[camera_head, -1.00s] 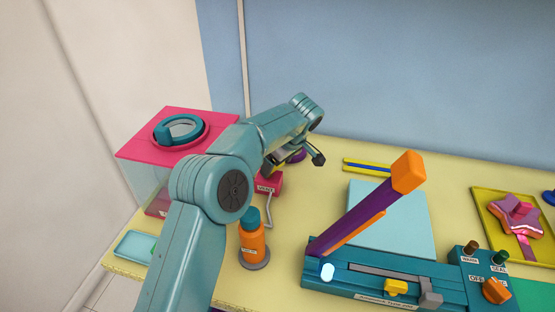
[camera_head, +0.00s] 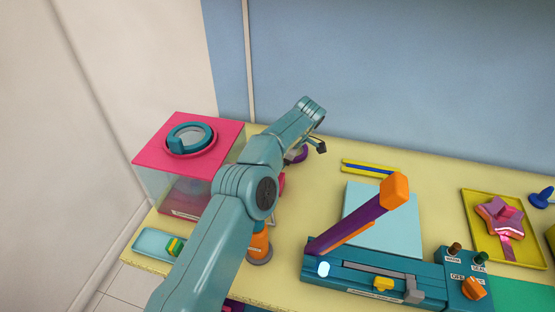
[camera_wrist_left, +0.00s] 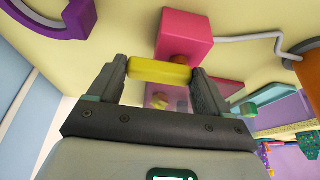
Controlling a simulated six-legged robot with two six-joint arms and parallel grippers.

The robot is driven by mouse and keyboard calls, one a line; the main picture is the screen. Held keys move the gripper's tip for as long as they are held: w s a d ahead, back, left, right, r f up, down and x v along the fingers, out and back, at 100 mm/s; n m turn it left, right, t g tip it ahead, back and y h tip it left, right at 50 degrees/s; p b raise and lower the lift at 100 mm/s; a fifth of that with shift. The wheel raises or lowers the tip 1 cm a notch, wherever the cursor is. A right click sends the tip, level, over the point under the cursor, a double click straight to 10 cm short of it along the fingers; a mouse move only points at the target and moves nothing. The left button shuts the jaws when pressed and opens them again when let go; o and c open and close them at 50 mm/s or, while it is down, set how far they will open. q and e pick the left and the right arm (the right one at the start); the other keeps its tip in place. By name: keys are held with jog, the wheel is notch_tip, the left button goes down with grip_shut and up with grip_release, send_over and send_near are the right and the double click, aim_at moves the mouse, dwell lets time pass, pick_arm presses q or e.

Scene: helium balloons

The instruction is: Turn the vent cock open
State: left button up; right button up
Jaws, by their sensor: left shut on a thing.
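The vent cock's yellow handle (camera_wrist_left: 160,72) lies crosswise between the fingers of my left gripper (camera_wrist_left: 159,78) in the left wrist view. The gripper is shut on it, one finger at each end. A pink block (camera_wrist_left: 184,35) with a short brownish stem is just beyond the handle. In the head view the pink block (camera_head: 282,182) shows only as a sliver behind my left arm. My right gripper is not in view.
An orange bottle (camera_head: 259,245) stands close by, partly behind my arm. A clear box with a pink lid (camera_head: 150,152) stands at left. A purple ring (camera_head: 299,154) is near my wrist. A teal sealer with a raised purple lever (camera_head: 360,222) fills the middle right.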

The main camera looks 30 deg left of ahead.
pick_arm(q)
jog(key=shift+w+r, duration=0.1)
jog(key=shift+r, duration=0.15)
jog(key=o, duration=0.9)
jog(key=shift+o, duration=0.4)
jog(key=shift+d, duration=0.1)
jog(key=shift+d+r, duration=0.1)
jog(key=shift+r, duration=0.2)
jog(key=p+v, duration=0.5)
jog(key=v, duration=0.2)
jog(key=shift+d+f, duration=0.1)
jog(key=shift+d, duration=0.05)
